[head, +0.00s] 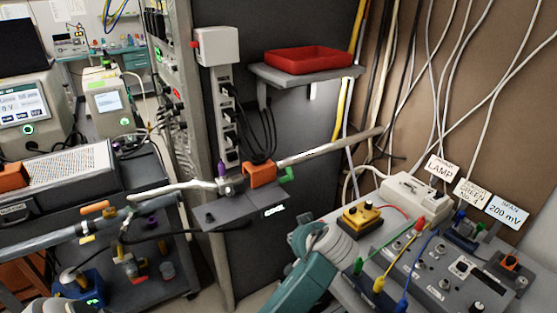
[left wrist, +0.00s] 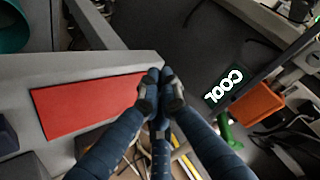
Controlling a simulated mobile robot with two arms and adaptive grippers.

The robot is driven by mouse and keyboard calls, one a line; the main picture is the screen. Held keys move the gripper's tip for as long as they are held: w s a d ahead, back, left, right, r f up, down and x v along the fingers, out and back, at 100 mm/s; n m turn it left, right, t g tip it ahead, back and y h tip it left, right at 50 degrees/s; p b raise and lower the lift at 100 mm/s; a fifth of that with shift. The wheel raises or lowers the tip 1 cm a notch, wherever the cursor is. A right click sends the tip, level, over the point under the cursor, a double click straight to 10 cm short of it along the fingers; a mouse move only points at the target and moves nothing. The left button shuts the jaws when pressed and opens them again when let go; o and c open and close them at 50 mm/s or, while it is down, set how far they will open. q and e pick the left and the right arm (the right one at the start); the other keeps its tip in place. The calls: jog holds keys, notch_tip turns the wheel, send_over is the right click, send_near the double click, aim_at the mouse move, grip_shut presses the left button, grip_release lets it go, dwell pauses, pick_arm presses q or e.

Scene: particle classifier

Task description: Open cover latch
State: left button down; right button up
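I cannot pick out the cover latch for certain. An orange block (head: 260,174) with a green handle (head: 287,174) sits on a pipe above the COOL label (head: 274,210). Another orange piece (head: 13,176) is on the end of a perforated grey box (head: 62,173) at the left. In the left wrist view, my left gripper (left wrist: 160,80) has its dark blue fingers together at the tips, with nothing visible between them. The COOL label (left wrist: 222,85), orange block (left wrist: 258,103) and green handle (left wrist: 230,132) are right of it, apart from it.
A red tray (head: 308,60) rests on a wall shelf. A red rectangle (left wrist: 85,107) lies left of the fingers in the wrist view. A bench with cables, plugs and a LAMP sign (head: 441,169) stands right. Pipes with an orange handle (head: 95,207) cross the left.

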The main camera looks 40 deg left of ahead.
pick_arm(q)
jog(key=w+a+r+n+y, duration=0.2)
jog(key=w+a+r+n, duration=0.15)
jog(key=r, duration=0.85)
jog(key=w+a+r+n+y, duration=0.2)
jog(key=w+r+n+y, duration=0.15)
jog(key=r, duration=0.85)
jog(key=p+x, duration=0.3)
jog(key=x, duration=0.6)
jog(key=shift+g+h, duration=0.3)
jog(key=shift+h, duration=0.05)
jog(key=d+f, duration=0.1)
jog(key=f, duration=0.1)
jog(key=d+f+p, duration=0.1)
jog(key=f, duration=0.1)
jog(key=shift+s+d, duration=0.25)
jog(key=shift+s, duration=0.1)
